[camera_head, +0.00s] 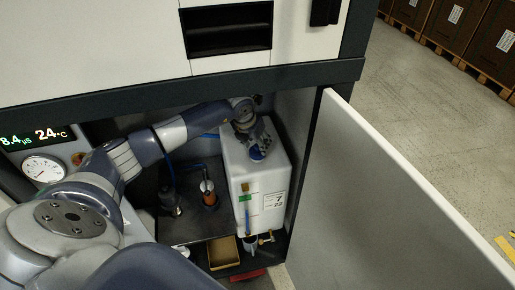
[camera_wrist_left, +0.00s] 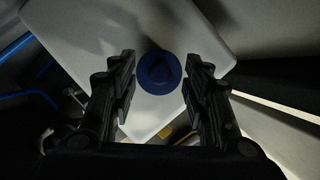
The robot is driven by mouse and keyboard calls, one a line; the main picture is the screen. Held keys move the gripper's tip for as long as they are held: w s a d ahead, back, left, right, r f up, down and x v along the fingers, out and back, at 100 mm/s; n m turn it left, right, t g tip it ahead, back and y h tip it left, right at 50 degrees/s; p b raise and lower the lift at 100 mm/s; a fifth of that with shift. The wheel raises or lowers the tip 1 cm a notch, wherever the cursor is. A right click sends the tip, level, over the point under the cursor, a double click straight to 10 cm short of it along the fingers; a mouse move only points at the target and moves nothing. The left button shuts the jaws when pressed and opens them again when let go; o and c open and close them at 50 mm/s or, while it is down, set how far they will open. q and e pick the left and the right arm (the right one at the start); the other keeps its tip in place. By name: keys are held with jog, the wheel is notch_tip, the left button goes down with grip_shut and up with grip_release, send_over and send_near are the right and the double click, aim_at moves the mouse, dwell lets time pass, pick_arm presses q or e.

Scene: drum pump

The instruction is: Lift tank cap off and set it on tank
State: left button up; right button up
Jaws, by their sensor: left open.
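The white tank (camera_head: 262,182) stands inside the open cabinet, with a label and a small valve on its front. Its blue cap (camera_head: 257,154) sits on the top face, partly covered by my left gripper (camera_head: 255,147) in the head view. In the left wrist view the round blue cap (camera_wrist_left: 160,73) lies between the two open fingers of my left gripper (camera_wrist_left: 160,85), with a gap on both sides. The white tank top (camera_wrist_left: 145,113) surrounds it. My right gripper is not in view.
The open cabinet door (camera_head: 390,190) stands to the right of the tank. The cabinet's dark upper edge (camera_head: 200,88) is above my arm. Left of the tank are an orange-brown part (camera_head: 209,198), blue hoses and a small open box (camera_head: 223,252). A gauge (camera_head: 43,169) is at far left.

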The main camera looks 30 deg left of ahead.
pick_arm(q)
jog(key=shift+w+f, duration=0.2)
jog(key=shift+f, duration=0.3)
jog(key=c, duration=1)
jog(key=shift+r, duration=0.1)
